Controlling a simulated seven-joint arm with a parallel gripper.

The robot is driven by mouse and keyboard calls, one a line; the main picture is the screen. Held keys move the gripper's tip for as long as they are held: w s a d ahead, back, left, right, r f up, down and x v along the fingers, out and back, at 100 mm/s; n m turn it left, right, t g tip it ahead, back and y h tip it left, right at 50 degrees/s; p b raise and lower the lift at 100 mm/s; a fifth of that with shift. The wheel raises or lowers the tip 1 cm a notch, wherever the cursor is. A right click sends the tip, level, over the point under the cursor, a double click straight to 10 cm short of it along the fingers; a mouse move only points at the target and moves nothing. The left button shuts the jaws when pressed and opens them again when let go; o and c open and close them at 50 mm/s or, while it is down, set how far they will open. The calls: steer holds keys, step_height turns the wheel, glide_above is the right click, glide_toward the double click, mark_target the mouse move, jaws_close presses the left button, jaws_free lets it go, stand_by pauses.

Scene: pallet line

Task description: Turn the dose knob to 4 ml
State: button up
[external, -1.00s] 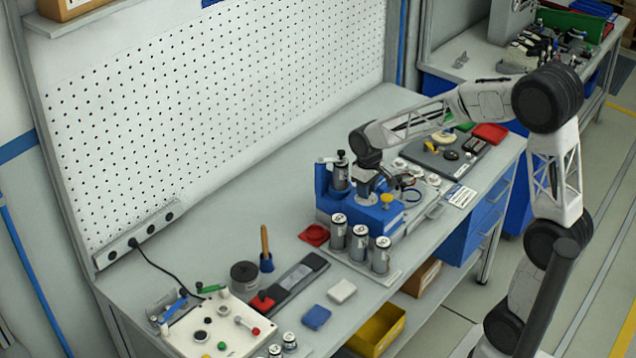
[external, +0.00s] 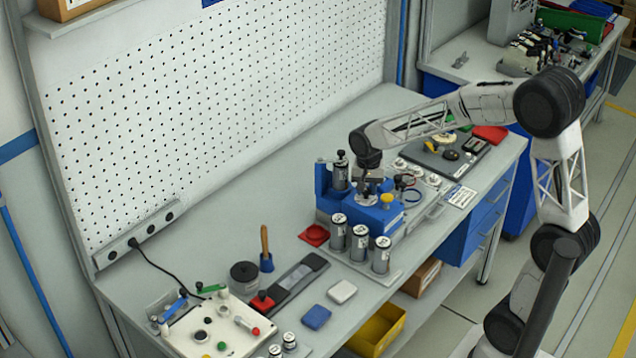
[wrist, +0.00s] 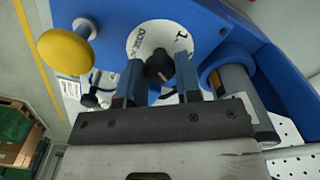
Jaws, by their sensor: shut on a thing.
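The dose knob (wrist: 158,65) is a small black knob with a pointed end, on a white round dial (wrist: 150,36) with black print. The dial sits on the blue dosing machine (external: 357,215). In the wrist view my gripper (wrist: 158,72) is shut on the knob, one blue-grey finger on each side. Only part of the dial's print shows, and I cannot read the setting. In the external view my gripper (external: 369,190) is over the top of the machine, and the knob is hidden.
A yellow knob (external: 387,200) stands on the machine, close to my gripper; it also shows in the wrist view (wrist: 66,52). Several grey canisters (external: 360,242) stand in front of the machine.

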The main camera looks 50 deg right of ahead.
mark_target(367, 190)
steer(key=m, duration=0.5)
steer(key=shift+m, duration=0.4)
steer(key=o, duration=0.9)
steer(key=shift+r, duration=0.15)
steer(key=shift+r, duration=3.8)
